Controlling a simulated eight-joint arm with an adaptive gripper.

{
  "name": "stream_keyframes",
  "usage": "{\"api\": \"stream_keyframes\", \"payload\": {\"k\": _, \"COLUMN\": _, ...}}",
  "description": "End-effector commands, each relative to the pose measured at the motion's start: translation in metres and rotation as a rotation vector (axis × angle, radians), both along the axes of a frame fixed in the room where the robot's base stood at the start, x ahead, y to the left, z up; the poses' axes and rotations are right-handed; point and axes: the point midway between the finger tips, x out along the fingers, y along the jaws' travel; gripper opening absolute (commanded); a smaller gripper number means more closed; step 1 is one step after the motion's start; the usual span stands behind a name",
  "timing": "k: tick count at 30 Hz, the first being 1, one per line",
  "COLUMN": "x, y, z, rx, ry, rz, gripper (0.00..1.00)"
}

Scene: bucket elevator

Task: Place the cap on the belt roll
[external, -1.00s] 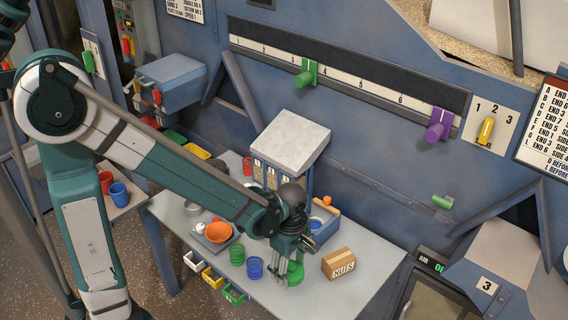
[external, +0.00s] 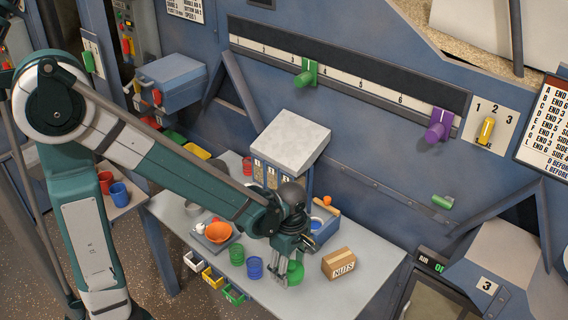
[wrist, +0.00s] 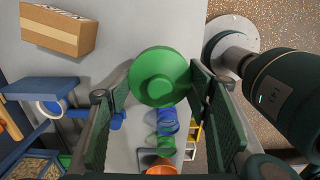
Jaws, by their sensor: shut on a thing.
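A green round cap (wrist: 159,77) with a raised centre sits between the two fingers of my gripper (wrist: 160,90) in the wrist view. My gripper (external: 281,274) is shut on it above the table's front part, and the cap (external: 295,271) shows at its right side in the external view. A blue coiled roll (external: 254,267) and a green coiled roll (external: 237,254) stand on the table left of my gripper. In the wrist view, the blue roll (wrist: 167,124) and green roll (wrist: 166,145) appear below the cap. Which one is the belt roll I cannot tell.
A NUTS box (external: 339,263) stands close right of my gripper. A blue tray (external: 324,232) lies behind it. A red coil (external: 247,166) stands further back.

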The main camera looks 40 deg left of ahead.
Motion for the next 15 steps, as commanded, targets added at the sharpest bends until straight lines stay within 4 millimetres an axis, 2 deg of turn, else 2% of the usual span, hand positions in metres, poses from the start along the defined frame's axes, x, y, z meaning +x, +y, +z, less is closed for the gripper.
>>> {"api": "stream_keyframes", "payload": {"k": 8, "x": 0.000, "y": 0.000, "z": 0.014, "rx": 0.000, "ry": 0.000, "rz": 0.000, "gripper": 0.38}}
{"api": "stream_keyframes", "payload": {"k": 15, "x": 0.000, "y": 0.000, "z": 0.047, "rx": 0.000, "ry": 0.000, "rz": 0.000, "gripper": 0.38}}
